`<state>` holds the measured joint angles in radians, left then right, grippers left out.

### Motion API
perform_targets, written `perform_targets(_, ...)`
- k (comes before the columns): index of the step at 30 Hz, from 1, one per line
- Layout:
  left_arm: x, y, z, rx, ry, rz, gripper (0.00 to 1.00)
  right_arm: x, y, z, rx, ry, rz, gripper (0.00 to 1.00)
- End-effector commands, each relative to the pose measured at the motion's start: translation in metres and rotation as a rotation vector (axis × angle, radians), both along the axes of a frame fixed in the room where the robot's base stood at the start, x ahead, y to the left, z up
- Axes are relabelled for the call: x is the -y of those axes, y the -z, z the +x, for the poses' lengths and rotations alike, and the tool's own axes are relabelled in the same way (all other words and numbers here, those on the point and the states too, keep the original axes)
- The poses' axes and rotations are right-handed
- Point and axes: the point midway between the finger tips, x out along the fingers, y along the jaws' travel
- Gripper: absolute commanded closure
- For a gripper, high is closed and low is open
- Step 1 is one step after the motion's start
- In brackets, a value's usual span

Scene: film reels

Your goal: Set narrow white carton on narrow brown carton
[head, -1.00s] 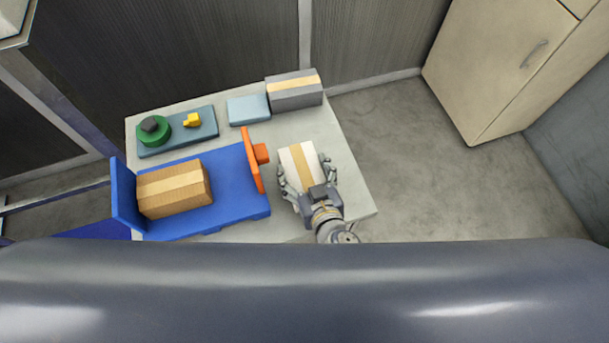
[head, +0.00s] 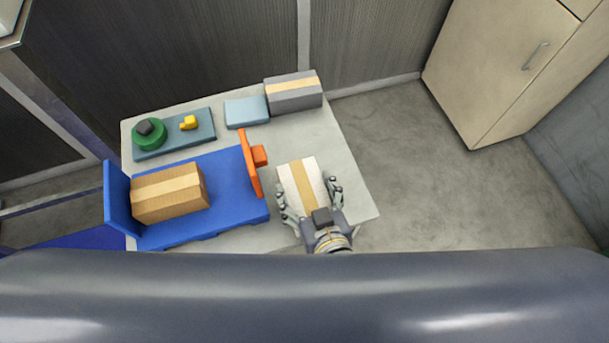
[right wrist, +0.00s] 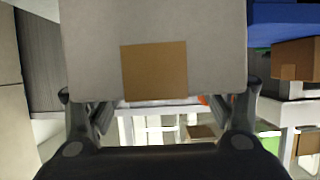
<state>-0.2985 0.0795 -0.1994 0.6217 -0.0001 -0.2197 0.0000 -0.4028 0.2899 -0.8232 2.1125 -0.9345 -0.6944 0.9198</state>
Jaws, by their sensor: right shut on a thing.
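The narrow white carton (head: 289,178), with a tan tape strip along its top, is between the fingers of my right gripper (head: 309,196) at the right part of the table. The gripper is shut on it, one finger on each side. In the right wrist view the carton (right wrist: 205,75) fills the upper middle. I cannot tell from the head view how high it is held. The narrow brown carton (head: 170,205), with a lighter tape strip, lies on the blue tray (head: 230,190) at the left. The white carton is apart from it. My left gripper is not in view.
An orange upright piece (head: 250,165) stands at the tray's right end, between the cartons. A grey carton (head: 293,102), a light blue box (head: 246,112) and a blue-grey board (head: 203,135) with small items line the back of the table (head: 355,190). The table's right side is clear.

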Motion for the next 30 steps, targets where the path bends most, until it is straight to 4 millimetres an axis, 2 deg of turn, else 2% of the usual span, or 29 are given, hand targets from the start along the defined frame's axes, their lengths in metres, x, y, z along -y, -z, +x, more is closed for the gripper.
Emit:
perform_targets(1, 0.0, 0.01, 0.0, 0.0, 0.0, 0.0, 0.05, 0.0, 0.004, -0.014, -0.004, -0.001, 0.005, 0.66)
perform_targets(6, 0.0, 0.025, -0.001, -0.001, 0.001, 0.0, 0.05, 0.003, -0.001, -0.052, -0.002, 0.0, 0.004, 0.66)
perform_targets(9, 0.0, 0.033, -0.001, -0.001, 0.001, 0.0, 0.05, 0.004, -0.003, -0.07, -0.001, -0.001, 0.003, 0.66)
perform_targets(15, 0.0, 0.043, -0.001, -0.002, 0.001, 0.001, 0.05, 0.006, -0.008, -0.093, 0.002, 0.0, 0.003, 0.66)
perform_targets(25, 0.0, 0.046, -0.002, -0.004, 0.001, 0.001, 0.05, 0.007, -0.013, -0.104, 0.007, -0.001, 0.003, 0.66)
perform_targets(30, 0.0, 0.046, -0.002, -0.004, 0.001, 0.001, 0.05, 0.014, -0.013, -0.093, 0.014, 0.018, -0.004, 0.66)
